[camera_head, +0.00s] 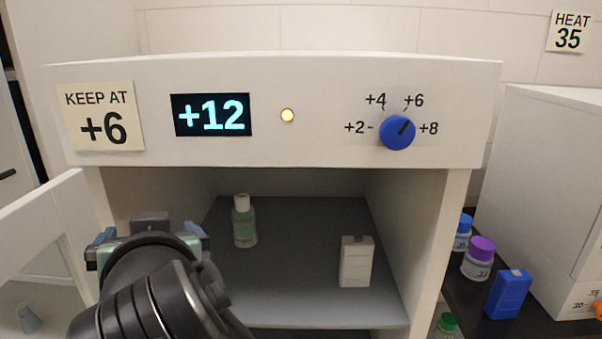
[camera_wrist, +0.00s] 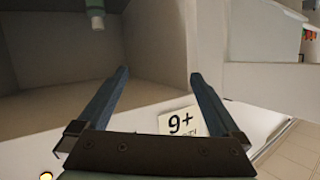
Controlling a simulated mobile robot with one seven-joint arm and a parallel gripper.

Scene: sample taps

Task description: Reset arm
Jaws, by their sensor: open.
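My gripper (camera_head: 150,225) is at the lower left of the head view, in front of the open cabinet's left side. My own arm hides most of it there. In the wrist view my gripper (camera_wrist: 158,75) has its two fingers wide apart with nothing between them. The cabinet (camera_head: 275,70) has a display (camera_head: 211,115) reading +12, a lit yellow lamp (camera_head: 287,116) and a blue dial (camera_head: 397,132). The dial's pointer points up and right, nearest the +6 mark. A note (camera_head: 102,117) says KEEP AT +6; it appears upside down in the wrist view (camera_wrist: 180,122).
A green-labelled bottle (camera_head: 244,222) and a white box (camera_head: 356,262) stand on the cabinet shelf (camera_head: 300,250). The open door (camera_head: 45,215) is at left. At right are a purple-capped bottle (camera_head: 478,260), a blue box (camera_head: 509,294) and a white unit (camera_head: 545,180).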

